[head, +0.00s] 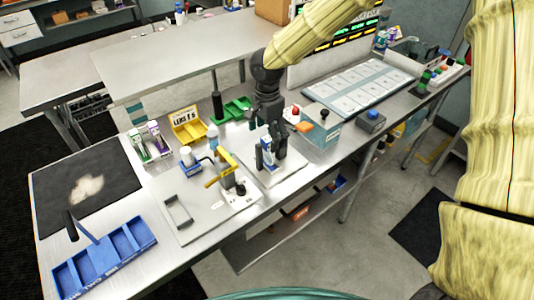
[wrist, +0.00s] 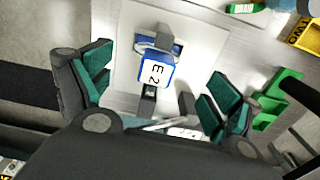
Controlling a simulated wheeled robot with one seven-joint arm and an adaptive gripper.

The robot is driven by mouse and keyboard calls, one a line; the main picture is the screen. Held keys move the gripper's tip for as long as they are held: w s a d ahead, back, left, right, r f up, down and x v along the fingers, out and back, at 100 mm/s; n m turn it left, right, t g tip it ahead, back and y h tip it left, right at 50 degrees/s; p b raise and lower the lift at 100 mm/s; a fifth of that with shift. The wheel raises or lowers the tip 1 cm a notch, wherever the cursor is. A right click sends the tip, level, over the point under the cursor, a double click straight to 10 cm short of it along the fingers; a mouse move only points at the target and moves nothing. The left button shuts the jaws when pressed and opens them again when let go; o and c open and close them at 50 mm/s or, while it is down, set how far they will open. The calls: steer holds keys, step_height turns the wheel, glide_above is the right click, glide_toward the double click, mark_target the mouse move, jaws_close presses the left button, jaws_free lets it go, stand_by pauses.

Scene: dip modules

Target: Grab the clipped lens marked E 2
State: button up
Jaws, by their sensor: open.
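The clipped lens marked E 2 (wrist: 155,72) shows in the wrist view as a white label with a blue edge, between my two fingers. It sits in a small grey and blue holder on a pale plate (wrist: 203,33). My gripper (wrist: 153,92) is open, with a green-padded finger on each side of the lens and visible gaps to both. In the head view my gripper (head: 270,146) points down over the plate, and the blue and white lens piece (head: 266,150) shows between its fingers. Its lower part is partly hidden by the gripper.
A yellow LENS box (head: 188,125) and green bins (head: 237,107) stand behind. A grey fixture plate with a yellow-handled clamp (head: 222,170) is to the left. A blue compartment tray (head: 105,258) lies at the front left. A teal-sided box (head: 320,132) stands close on the right.

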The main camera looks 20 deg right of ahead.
mark_target(267, 146)
steer(key=shift+s+a+f, duration=0.1)
steer(key=shift+f, duration=0.45)
steer(key=shift+s+f+p, duration=0.2)
steer(key=shift+f+p, duration=1.1)
steer(key=shift+f, duration=0.3)
steer(key=shift+f+p, duration=0.3)
steer(key=shift+f, duration=0.7)
steer(key=c, duration=1.1)
